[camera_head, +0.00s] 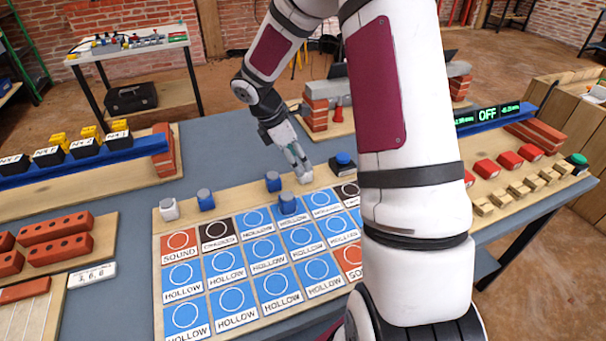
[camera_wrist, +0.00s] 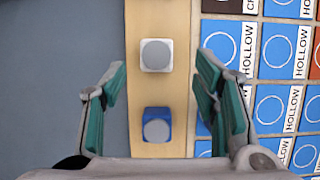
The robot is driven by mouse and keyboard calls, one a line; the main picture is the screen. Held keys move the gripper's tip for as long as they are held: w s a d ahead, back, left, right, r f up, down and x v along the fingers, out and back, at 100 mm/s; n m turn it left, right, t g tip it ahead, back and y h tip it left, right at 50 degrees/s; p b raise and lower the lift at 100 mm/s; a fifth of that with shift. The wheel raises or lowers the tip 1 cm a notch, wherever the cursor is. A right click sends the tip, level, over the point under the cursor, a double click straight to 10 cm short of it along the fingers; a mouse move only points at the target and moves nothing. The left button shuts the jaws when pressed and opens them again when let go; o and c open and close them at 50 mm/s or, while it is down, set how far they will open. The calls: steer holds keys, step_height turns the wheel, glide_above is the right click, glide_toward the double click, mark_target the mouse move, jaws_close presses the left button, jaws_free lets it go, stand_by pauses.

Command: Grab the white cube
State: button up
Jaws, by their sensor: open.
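A white cube with a grey round top (camera_wrist: 156,54) stands on the bare wooden strip of the board, ahead of my open gripper (camera_wrist: 160,82) in the wrist view. It lies within the line of the gap between the fingers, and neither finger seems to touch it. In the head view my gripper (camera_head: 297,156) comes down over the back edge of the board, by this white cube (camera_head: 305,177), which it partly hides. Another white cube (camera_head: 169,208) stands at the left end of the strip.
A blue cube (camera_wrist: 157,124) stands just below the white one in the wrist view, between the fingers. More blue cubes (camera_head: 205,199) stand on the strip, and one (camera_head: 287,204) is on a card. A blue button (camera_head: 342,160) stands right of my gripper.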

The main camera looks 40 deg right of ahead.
mark_target(304, 170)
steer(key=shift+w+b+x, duration=0.2)
steer(key=shift+b+x, duration=0.1)
steer(key=shift+x, duration=2.65)
steer(key=shift+d+r, duration=0.1)
steer(key=shift+d, duration=0.05)
steer(key=shift+c, duration=0.6)
steer(key=c, duration=1.2)
